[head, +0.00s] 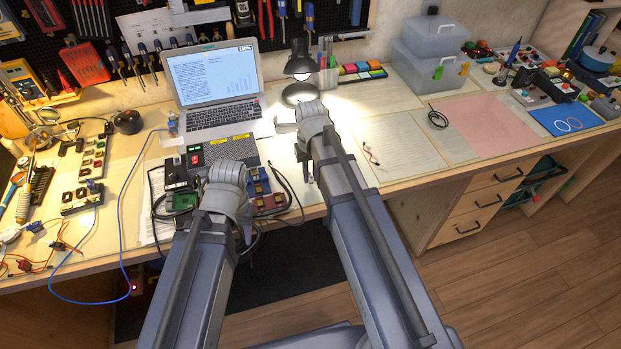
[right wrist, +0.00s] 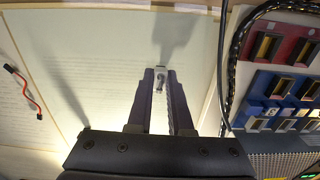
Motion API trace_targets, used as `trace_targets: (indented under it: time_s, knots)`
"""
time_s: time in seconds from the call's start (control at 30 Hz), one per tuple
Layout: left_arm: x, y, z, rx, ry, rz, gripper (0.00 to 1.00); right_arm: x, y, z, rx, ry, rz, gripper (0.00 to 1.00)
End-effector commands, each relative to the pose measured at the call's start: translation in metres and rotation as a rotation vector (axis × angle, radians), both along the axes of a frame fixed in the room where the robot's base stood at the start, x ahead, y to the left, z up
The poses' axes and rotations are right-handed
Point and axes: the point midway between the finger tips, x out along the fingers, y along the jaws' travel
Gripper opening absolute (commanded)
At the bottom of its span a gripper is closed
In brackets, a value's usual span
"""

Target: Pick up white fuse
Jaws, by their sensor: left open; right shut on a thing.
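A small whitish fuse (right wrist: 161,81) with metal-looking ends shows between the fingertips in the right wrist view. My right gripper (right wrist: 160,76) is shut on it, above a printed sheet. In the head view my right gripper (head: 304,165) hangs beside its arm, right of the fuse blocks, and the fuse is too small to make out. My left gripper is open, mostly hidden behind its own wrist (head: 228,178) at the table's front edge. Blue fuse blocks (right wrist: 284,88) and red fuse blocks (right wrist: 276,45) stand to the right in the right wrist view.
A black cable (right wrist: 232,60) runs between the sheet and the blocks. A red-and-black wire (right wrist: 22,88) lies on the paper at left. The laptop (head: 218,88) and lamp (head: 300,72) stand behind. Papers (head: 400,145) right of my right arm leave fairly open room.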

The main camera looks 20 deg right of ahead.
Motion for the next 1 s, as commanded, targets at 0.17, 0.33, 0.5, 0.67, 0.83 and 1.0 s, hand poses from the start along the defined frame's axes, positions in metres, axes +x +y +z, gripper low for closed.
trace_targets:
  time_s: [0.17, 0.33, 0.5, 0.67, 0.83, 1.0]
  knots:
    - [0.0, 0.0, 0.001, 0.0, 0.0, 0.0, 0.48, 0.0, 0.0, 0.001, 0.0, 0.0, 0.0, 0.0]
    - [0.0, 0.0, 0.009, 0.0, 0.0, 0.0, 0.48, 0.0, 0.0, 0.009, 0.0, 0.0, 0.0, 0.0]
    - [0.0, 0.0, 0.027, 0.0, 0.0, 0.0, 0.48, 0.0, 0.0, 0.027, 0.0, 0.0, 0.0, 0.0]
    - [0.0, 0.0, 0.051, 0.0, 0.0, 0.0, 0.48, 0.0, 0.0, 0.051, 0.0, 0.0, 0.0, 0.0]
    - [0.0, 0.0, 0.079, 0.0, 0.0, 0.001, 0.48, 0.0, 0.0, 0.079, 0.0, 0.0, 0.0, 0.0]
    - [0.0, 0.0, 0.097, 0.0, 0.0, 0.001, 0.48, 0.0, 0.0, 0.097, 0.0, 0.0, 0.0, 0.0]
